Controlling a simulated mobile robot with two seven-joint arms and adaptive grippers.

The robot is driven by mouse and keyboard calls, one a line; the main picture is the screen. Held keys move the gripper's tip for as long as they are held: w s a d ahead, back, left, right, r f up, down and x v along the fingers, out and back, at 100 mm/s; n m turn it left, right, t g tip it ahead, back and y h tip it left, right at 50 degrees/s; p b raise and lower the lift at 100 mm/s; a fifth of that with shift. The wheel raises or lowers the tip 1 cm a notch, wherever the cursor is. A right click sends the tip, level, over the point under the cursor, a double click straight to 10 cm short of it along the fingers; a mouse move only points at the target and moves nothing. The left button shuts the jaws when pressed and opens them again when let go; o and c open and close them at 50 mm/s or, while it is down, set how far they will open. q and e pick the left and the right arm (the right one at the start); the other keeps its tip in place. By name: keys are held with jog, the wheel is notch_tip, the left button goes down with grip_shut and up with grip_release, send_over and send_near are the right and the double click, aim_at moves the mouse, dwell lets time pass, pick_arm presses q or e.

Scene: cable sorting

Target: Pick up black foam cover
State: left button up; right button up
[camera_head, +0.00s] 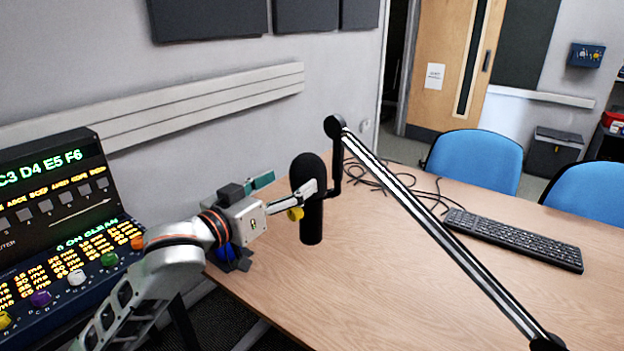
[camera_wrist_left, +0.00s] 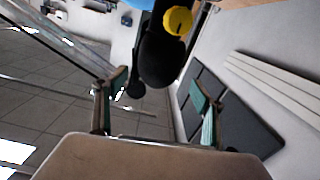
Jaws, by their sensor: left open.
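The black foam cover (camera_head: 307,172) is the rounded top of a black microphone held upright on a boom arm. My left gripper (camera_head: 283,191) is open and beside the microphone. One finger crosses in front of the microphone below the foam; the other, with a teal pad, is to its left. In the left wrist view the foam cover (camera_wrist_left: 165,60) shows beyond and between the fingertips of the gripper (camera_wrist_left: 158,88), with no visible grip on it. A yellow knob (camera_head: 295,214) shows on the microphone's side. My right gripper is not in view.
The boom arm (camera_head: 430,224) slants across the wooden table (camera_head: 400,290). Tangled cables (camera_head: 385,178) and a black keyboard (camera_head: 513,238) lie behind and right. A lit control panel (camera_head: 65,220) stands at left. Blue chairs (camera_head: 474,160) are at the far side. The table's front middle is clear.

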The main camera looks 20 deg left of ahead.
aim_at(309, 166)
pick_arm(q)
jog(key=shift+d+r, duration=0.1)
jog(key=shift+r, duration=0.45)
jog(key=shift+w, duration=0.3)
jog(key=shift+b+x, duration=0.75)
jog(key=shift+x, duration=2.8)
jog(key=c, duration=0.9)
